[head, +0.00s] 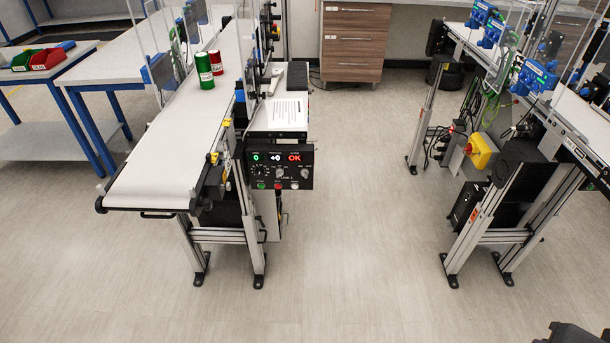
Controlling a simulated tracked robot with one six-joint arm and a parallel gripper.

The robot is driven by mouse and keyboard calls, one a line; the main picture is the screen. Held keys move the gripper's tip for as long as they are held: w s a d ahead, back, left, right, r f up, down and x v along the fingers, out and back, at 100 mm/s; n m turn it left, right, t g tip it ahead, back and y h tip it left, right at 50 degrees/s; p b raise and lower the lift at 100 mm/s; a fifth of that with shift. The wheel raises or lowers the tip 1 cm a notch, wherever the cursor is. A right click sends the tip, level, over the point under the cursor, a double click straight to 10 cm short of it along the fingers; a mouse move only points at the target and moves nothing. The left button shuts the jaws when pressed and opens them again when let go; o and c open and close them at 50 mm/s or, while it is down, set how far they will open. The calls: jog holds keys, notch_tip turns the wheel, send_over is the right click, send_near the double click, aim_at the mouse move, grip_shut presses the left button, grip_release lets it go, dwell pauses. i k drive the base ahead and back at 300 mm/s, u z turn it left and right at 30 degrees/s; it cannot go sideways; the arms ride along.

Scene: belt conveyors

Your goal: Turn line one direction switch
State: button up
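The line one control panel (280,165) is a black box on the near side of the left conveyor. Its lit displays read 0, +0 and a red OK. Below them are a dial (258,170), a middle knob (280,172) and a right knob (303,171), with green and red buttons underneath. The labels are too small to tell which knob is the direction switch or which way it points. Nothing touches the panel. A dark part (571,333) shows in the lower right corner; I cannot tell whether it belongs to my gripper.
The left conveyor belt (165,150) carries a green can (204,71) and a red can (216,63). Metal legs stand below the panel. A second conveyor with a yellow-and-red switch (481,150) stands at the right. The floor (350,220) between them is clear.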

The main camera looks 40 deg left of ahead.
aim_at(280, 173)
jog(key=z, duration=0.75)
jog(key=k, duration=1.05)
jog(key=u, duration=1.95)
jog(key=i, duration=0.3)
